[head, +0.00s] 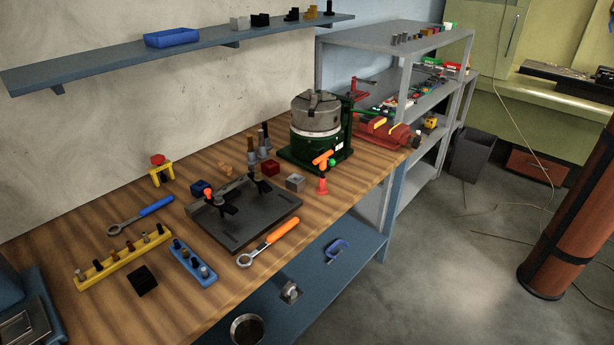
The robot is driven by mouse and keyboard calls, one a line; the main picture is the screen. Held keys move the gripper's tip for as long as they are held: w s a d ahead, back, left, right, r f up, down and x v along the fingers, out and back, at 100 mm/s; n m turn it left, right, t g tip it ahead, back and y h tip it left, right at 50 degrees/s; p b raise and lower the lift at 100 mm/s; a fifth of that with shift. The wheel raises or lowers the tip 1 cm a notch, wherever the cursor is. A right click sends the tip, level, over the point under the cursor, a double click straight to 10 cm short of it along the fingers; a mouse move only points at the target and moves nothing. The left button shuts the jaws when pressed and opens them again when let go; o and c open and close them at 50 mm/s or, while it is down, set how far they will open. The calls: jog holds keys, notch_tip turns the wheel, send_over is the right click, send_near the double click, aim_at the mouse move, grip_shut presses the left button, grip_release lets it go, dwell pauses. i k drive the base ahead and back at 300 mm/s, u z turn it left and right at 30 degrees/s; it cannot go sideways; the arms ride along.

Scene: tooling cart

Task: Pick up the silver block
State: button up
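A small silver-grey block (295,182) sits on the wooden bench top, just right of the dark plate (228,235). A dark red block (271,168) is close behind it to the left, and a red cone-shaped piece (322,186) stands to its right. Another light grey block (240,23) sits on the wall shelf. My gripper does not show in this view.
A green machine with a grey chuck (316,112) stands behind the silver block. An orange-handled wrench (268,243) lies along the plate's front edge. Yellow (122,258) and blue (194,263) holders are at the left. Open floor lies right of the bench.

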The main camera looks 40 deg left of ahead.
aim_at(295, 186)
jog(key=i, duration=2.7)
jog(key=u, duration=2.35)
